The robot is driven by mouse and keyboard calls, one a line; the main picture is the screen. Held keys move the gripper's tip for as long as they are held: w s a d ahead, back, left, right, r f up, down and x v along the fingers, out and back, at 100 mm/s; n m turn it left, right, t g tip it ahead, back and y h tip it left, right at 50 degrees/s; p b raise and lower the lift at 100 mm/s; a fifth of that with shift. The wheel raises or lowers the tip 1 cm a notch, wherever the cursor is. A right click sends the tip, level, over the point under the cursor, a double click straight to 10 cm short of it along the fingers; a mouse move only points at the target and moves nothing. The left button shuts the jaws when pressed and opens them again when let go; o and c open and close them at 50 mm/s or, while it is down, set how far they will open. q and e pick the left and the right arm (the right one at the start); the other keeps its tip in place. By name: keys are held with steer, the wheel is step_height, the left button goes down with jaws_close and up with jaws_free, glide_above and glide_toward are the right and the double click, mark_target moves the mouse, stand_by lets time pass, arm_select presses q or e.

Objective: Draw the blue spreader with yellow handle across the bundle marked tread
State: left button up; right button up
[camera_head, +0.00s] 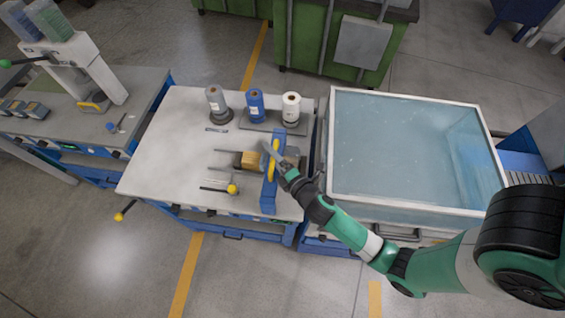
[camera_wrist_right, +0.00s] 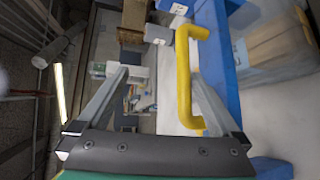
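The blue spreader (camera_head: 268,198) stands near the right edge of the white table, with its yellow handle (camera_head: 272,172) facing up. In the right wrist view the yellow handle (camera_wrist_right: 184,85) lies close to the right-hand finger, beside the blue spreader body (camera_wrist_right: 215,40). My right gripper (camera_head: 270,151) is open at the handle; I cannot tell whether it touches. A brown bundle (camera_head: 251,160) lies just left of the spreader. Another brownish bundle (camera_wrist_right: 280,45) shows beyond the spreader in the wrist view. No tread mark is readable. My left gripper is not in view.
Grey (camera_head: 218,104), blue (camera_head: 255,105) and white (camera_head: 291,108) spools stand at the table's back. A yellow-knobbed rod (camera_head: 232,189) lies in front. A large glass-walled tank (camera_head: 410,145) stands to the right. The table's left part (camera_head: 165,160) is clear.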

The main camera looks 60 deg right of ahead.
steer(key=shift+t, duration=0.7)
steer(key=r, duration=0.2)
steer(key=a+r, duration=0.1)
steer(key=r, duration=0.4)
steer(key=shift+a+p, duration=0.35)
steer(key=shift+a, duration=0.05)
steer(key=s+a, duration=0.2)
steer(key=s+a+r+b, duration=0.1)
steer(key=s+a, duration=0.1)
steer(key=s+a+r, duration=0.1)
steer(key=s+a, duration=0.1)
steer(key=shift+s+r, duration=0.15)
steer(key=shift+r, duration=0.1)
steer(key=shift+c, duration=0.2)
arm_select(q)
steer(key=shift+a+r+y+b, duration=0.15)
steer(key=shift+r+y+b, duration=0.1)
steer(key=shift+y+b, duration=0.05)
arm_select(e)
steer(key=shift+s+a+r, duration=0.1)
steer(key=shift+s, duration=0.15)
